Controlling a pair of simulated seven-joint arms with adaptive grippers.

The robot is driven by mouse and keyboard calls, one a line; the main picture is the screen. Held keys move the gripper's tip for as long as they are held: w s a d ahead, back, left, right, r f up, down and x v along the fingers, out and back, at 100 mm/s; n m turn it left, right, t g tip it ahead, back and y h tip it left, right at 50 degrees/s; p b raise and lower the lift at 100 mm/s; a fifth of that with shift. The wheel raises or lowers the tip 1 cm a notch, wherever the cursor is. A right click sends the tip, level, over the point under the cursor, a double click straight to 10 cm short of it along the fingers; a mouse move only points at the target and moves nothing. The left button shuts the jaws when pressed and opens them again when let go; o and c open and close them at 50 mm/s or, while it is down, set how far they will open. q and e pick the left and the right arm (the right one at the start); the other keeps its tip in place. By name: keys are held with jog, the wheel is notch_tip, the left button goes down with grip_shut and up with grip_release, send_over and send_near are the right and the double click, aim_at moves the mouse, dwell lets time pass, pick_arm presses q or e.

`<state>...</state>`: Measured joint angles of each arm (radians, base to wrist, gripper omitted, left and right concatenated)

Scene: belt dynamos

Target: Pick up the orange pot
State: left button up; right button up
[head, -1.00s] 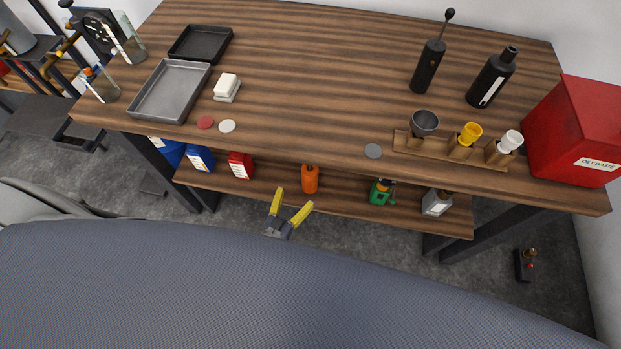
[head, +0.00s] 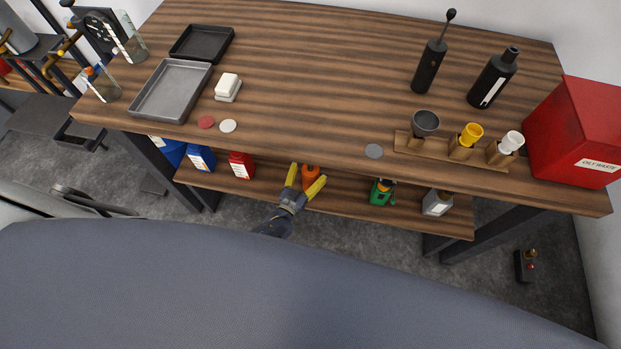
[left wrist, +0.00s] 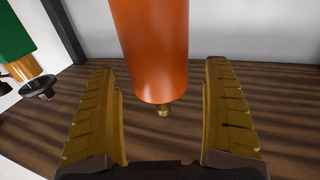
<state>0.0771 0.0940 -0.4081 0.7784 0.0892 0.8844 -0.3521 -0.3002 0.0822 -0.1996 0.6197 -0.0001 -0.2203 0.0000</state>
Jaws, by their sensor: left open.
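The orange pot (head: 311,172) stands on the lower shelf under the bench, near its front edge in the head view. In the left wrist view the orange pot (left wrist: 152,50) is a smooth orange cylinder with a small brass-coloured fitting at its end. My left gripper (head: 307,178) has yellow fingers, is open, and reaches in at the shelf's front. In the left wrist view the fingers of the left gripper (left wrist: 165,115) stand on either side of the pot's line, with gaps to it on both sides. I cannot see my right gripper.
On the lower shelf (head: 340,203), a green can (head: 381,192) and a grey bottle (head: 437,203) stand to the right. A red container (head: 241,165) and a blue container (head: 201,159) stand to the left. The bench top (head: 300,90) overhangs the shelf closely.

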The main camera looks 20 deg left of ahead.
pick_arm(q)
jog(key=shift+w+d, duration=0.2)
jog(key=shift+w, duration=0.55)
jog(key=shift+o, duration=0.2)
jog(key=c, duration=1.7)
